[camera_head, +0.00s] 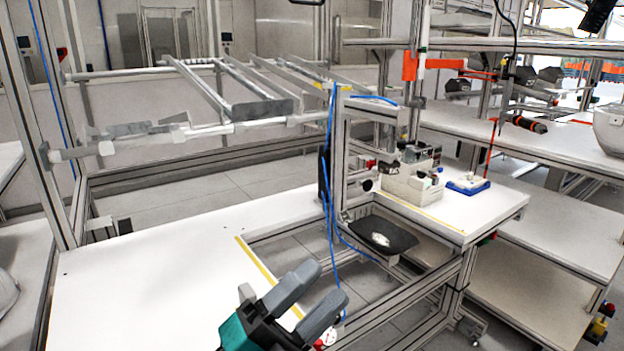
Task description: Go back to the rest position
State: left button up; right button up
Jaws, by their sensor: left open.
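My left gripper (318,290) shows at the bottom middle, with grey fingers and a teal and black body. Its two fingers are apart and nothing shows between them. It is over the right edge of the white table (150,285), near the yellow strip. My right gripper is not in view. A pale rounded shell (610,125) is cut off at the right edge, on the back right bench. Part of another pale rounded thing (5,290) shows at the left edge.
The white table is largely bare. A metal frame with blue cables (327,170) stands at its right end. Beyond are a black tray (382,235), a box of small items (412,185) and a blue holder (468,185).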

pick_arm(q)
jog(key=w+a+f+n+t+y, duration=0.3)
jog(key=a+f+n+t+y, duration=0.3)
jog(key=f+n+y, duration=0.6)
jog(key=s+a+f+n+g+y, duration=0.2)
jog(key=s+a+f+n, duration=0.2)
jog(key=f, duration=0.2)
jog(key=s+a+f+n+g+y+p, duration=0.1)
jog(key=s+a+f+n+g+y, duration=0.1)
jog(key=f, duration=0.5)
jog(key=s+a+f+n+g+y, duration=0.2)
jog(key=s+a+f+n+g, duration=0.2)
jog(key=s+a+f+n, duration=0.2)
jog(key=shift+s+f+n+p, duration=0.25)
jog(key=shift+f+n+p, duration=0.15)
jog(key=shift+f+n, duration=0.1)
